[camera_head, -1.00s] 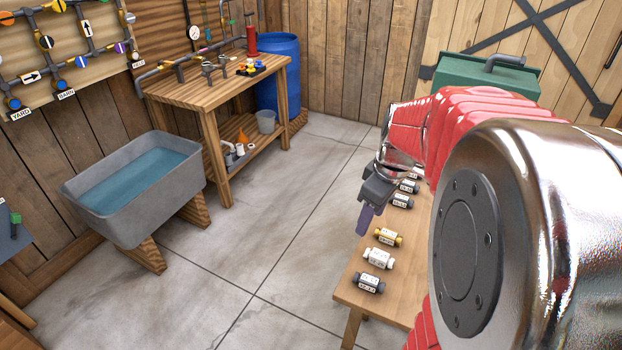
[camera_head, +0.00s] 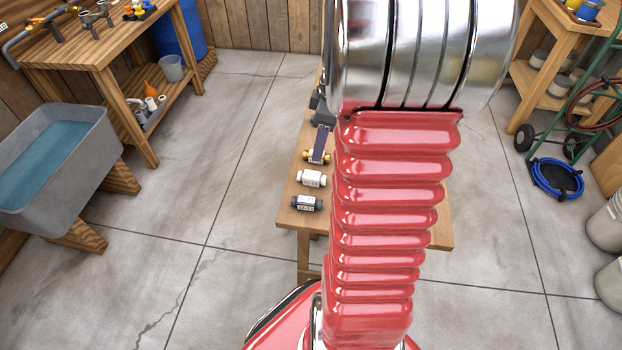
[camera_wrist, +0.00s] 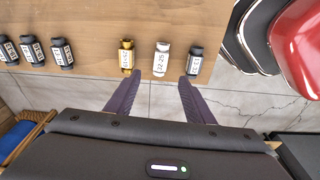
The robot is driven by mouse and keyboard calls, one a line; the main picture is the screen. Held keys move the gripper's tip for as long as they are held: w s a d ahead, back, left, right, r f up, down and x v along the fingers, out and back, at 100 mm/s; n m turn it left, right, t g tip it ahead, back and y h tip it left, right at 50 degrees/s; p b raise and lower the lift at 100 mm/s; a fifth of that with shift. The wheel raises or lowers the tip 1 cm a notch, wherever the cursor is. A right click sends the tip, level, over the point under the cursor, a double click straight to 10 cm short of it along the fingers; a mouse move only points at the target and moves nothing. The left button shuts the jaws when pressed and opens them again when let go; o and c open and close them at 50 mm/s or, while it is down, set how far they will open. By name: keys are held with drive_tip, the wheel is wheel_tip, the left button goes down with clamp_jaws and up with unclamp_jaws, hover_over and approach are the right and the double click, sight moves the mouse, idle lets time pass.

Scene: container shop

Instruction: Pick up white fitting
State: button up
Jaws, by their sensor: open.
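The white fitting (camera_head: 312,178) lies on the wooden bench, between a brass fitting (camera_head: 317,156) and a dark fitting (camera_head: 306,203). In the wrist view the white fitting (camera_wrist: 161,58) carries a printed label and sits ahead of my gripper (camera_wrist: 162,85), within the span between its two purple fingers. The brass fitting stands left of it there, near the left finger, and the dark one right of it, near the right finger. My gripper is open and empty. In the head view one purple finger (camera_head: 320,145) shows over the brass fitting; my arm hides the rest.
Several more dark fittings (camera_wrist: 62,52) lie at the left of the bench (camera_wrist: 95,30) in the wrist view. A water trough (camera_head: 90,140) and a workbench (camera_head: 110,50) stand to the left. A green hand cart (camera_head: 590,95) stands right. Floor is clear between trough and bench.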

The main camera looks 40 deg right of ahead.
hover_over(312, 174)
drive_tip(key=s, duration=0.1)
drive_tip(key=f, duration=0.7)
drive_tip(key=shift+d+f, duration=0.1)
drive_tip(key=shift+d, duration=0.25)
drive_tip(key=shift+f, duration=0.1)
drive_tip(key=shift+w+a+f, duration=0.15)
drive_tip(key=shift+f, duration=1.1)
drive_tip(key=shift+w+a+f, duration=0.15)
drive_tip(key=shift+f, duration=1.05)
drive_tip(key=shift+c, duration=0.2)
drive_tip(key=c, duration=1.1)
